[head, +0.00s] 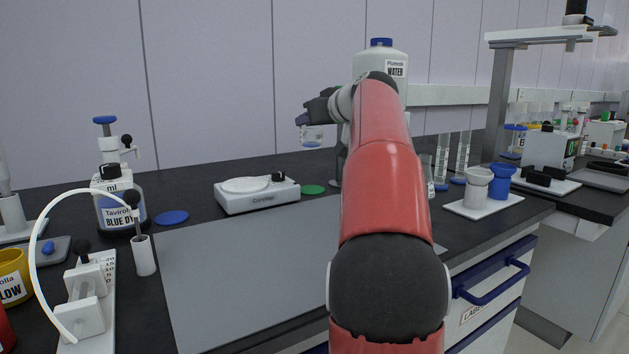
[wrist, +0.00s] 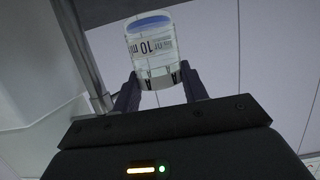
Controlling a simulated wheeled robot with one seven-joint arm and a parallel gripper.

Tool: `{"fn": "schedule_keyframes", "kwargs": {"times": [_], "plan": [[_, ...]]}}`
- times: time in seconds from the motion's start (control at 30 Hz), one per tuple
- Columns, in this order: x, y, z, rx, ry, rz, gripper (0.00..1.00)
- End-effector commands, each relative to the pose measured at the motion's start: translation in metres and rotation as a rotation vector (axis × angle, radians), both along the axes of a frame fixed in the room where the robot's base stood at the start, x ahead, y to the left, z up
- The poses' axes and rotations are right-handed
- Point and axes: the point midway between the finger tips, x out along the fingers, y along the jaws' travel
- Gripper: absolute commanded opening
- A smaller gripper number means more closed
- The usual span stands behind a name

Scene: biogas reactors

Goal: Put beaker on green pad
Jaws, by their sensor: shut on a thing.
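The beaker (head: 311,136) is small and clear, with some blue at its bottom. My gripper (head: 303,121) is shut on it and holds it in the air above the back of the bench. In the wrist view the beaker (wrist: 152,50) sits between the two fingers of my gripper (wrist: 158,88), with a "10" mark on its side and blue at its far end. The green pad (head: 313,189) is a flat round disc on the dark bench, right of the white stirrer. The beaker is apart from the pad, above it in the picture.
A white stirrer (head: 257,194) stands left of the green pad. A blue pad (head: 171,217) lies further left, near the blue dye bottle (head: 120,200). A water bottle (head: 381,62), cylinders (head: 462,153) and cups (head: 476,188) stand to the right.

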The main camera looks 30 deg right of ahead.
Motion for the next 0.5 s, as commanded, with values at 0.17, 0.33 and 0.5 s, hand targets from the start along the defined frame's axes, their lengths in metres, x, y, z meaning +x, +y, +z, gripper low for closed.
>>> {"fn": "schedule_keyframes", "kwargs": {"times": [0.17, 0.33, 0.5], "plan": [[0.0, 0.001, -0.045, 0.001, -0.001, 0.001, 0.17], [0.0, 0.0, -0.058, 0.0, -0.001, 0.001, 0.17], [0.0, 0.0, -0.065, 0.0, 0.0, 0.001, 0.17]]}}
